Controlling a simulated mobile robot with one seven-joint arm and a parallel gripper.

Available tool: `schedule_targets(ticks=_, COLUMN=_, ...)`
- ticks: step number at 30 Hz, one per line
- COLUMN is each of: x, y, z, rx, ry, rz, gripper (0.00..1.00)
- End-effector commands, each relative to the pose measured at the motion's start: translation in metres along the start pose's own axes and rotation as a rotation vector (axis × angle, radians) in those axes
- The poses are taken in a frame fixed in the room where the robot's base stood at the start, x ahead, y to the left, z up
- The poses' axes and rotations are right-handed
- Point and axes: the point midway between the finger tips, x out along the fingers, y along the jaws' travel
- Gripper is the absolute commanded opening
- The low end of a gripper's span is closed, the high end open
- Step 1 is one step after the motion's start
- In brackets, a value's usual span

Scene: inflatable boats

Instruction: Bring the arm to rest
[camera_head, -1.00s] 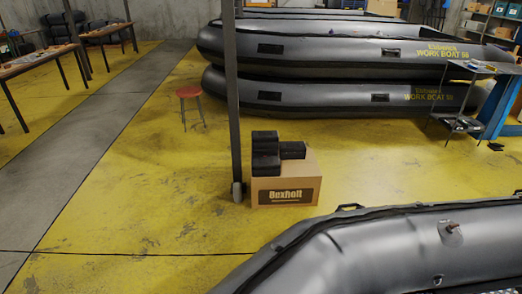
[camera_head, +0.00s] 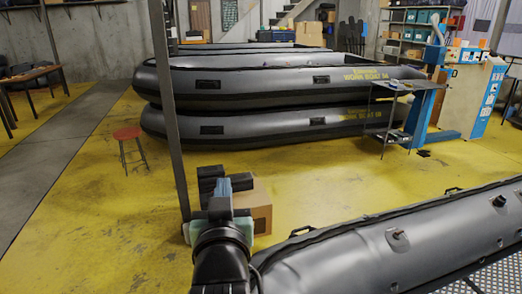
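My arm rises from the bottom of the head view, with black links and a pale section. My gripper (camera_head: 218,205) is at its far end, in front of the cardboard box (camera_head: 262,213) as seen from here. The fingers are small and partly hidden by the wrist, so I cannot see whether they are open or shut. Black items (camera_head: 210,177) sit on top of the box, partly covered by a bluish part that overlaps the gripper. I cannot tell whether the gripper touches them.
A grey inflatable boat (camera_head: 370,245) fills the lower right. Stacked grey boats (camera_head: 260,90) lie behind. A thin dark post (camera_head: 168,110) stands beside the box. A red stool (camera_head: 128,135) is at left. A blue machine (camera_head: 430,95) and wheeled cart (camera_head: 390,112) stand right.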

Motion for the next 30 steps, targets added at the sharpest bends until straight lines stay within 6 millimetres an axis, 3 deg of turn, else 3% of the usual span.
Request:
schedule_targets(ticks=1, x=-0.011, y=0.007, z=-0.039, rx=-0.001, ry=0.095, rz=0.012, gripper=0.0)
schedule_targets(ticks=6, x=-0.067, y=0.025, z=-0.152, rx=-0.013, ry=0.4, rz=0.049, gripper=0.0)
schedule_targets(ticks=9, x=-0.109, y=0.032, z=-0.206, rx=-0.025, ry=0.569, rz=0.069, gripper=0.0)
schedule_targets(ticks=12, x=-0.15, y=0.037, z=-0.245, rx=-0.038, ry=0.707, rz=0.086, gripper=0.0)
schedule_targets(ticks=15, x=-0.181, y=0.038, z=-0.269, rx=-0.047, ry=0.804, rz=0.096, gripper=0.0)
schedule_targets(ticks=18, x=-0.198, y=0.039, z=-0.281, rx=-0.054, ry=0.857, rz=0.102, gripper=0.0)
schedule_targets(ticks=30, x=-0.204, y=0.039, z=-0.285, rx=-0.055, ry=0.873, rz=0.103, gripper=0.0)
